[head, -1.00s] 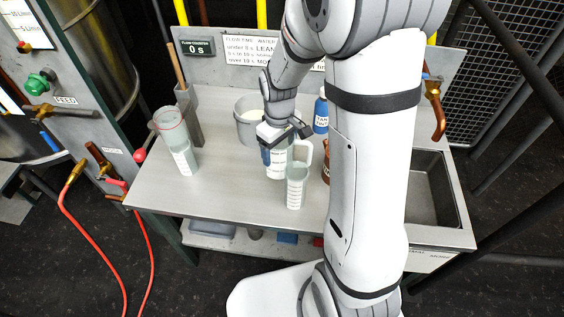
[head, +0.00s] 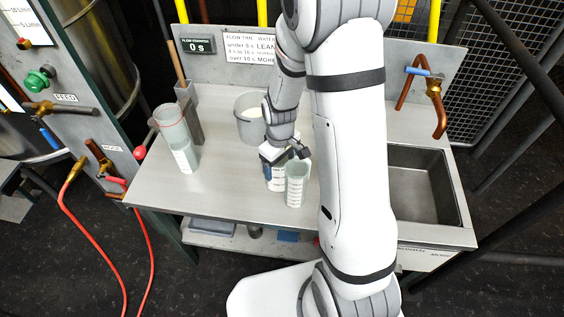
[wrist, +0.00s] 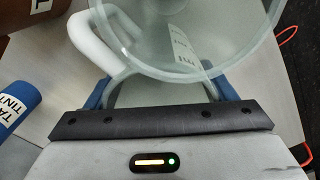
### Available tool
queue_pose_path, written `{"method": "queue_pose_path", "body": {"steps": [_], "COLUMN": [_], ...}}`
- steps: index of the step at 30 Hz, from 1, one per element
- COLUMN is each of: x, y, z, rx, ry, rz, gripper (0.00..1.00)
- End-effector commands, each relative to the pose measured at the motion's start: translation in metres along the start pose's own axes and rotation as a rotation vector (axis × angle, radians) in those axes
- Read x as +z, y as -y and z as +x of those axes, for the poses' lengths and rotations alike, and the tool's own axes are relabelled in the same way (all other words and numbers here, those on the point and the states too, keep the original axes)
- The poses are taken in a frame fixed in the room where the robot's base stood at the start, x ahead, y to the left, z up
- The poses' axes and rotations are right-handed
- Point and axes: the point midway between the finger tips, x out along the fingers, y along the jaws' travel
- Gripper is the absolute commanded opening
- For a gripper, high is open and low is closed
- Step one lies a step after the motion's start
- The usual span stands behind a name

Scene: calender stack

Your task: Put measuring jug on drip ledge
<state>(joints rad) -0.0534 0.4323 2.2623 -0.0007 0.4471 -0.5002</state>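The measuring jug (head: 296,186) is a translucent pale-green vessel with white markings, upright on the metal bench. In the wrist view the jug (wrist: 190,40) fills the top middle, its loop handle to the left. My gripper (head: 285,153) is just behind the jug in the head view. In the wrist view its blue-edged fingers (wrist: 162,95) are wide apart, close to the jug's near side; I see no clear grip. I cannot make out which surface is the drip ledge.
A tall clear cup (head: 172,122) stands on the bench at left. A grey bucket (head: 248,128) is behind my gripper. A sink (head: 420,190) and copper tap (head: 437,105) are at right. A blue tint bottle (wrist: 18,108) lies close by in the wrist view. The bench's left front is clear.

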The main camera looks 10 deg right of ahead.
Motion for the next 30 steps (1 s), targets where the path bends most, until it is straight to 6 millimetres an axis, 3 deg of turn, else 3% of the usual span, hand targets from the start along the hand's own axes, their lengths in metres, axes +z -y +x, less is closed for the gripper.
{"method": "queue_pose_path", "body": {"steps": [8, 18, 23, 30], "x": [0.0, 0.0, 0.0, -0.001], "y": [0.0, -0.001, -0.001, -0.001], "z": [0.0, -0.007, -0.033, -0.086], "rx": [0.0, 0.001, 0.002, 0.003], "ry": [0.0, -0.001, -0.005, -0.005], "rz": [0.001, 0.001, 0.002, 0.002], "gripper": [0.99, 0.99, 0.99, 0.99]}}
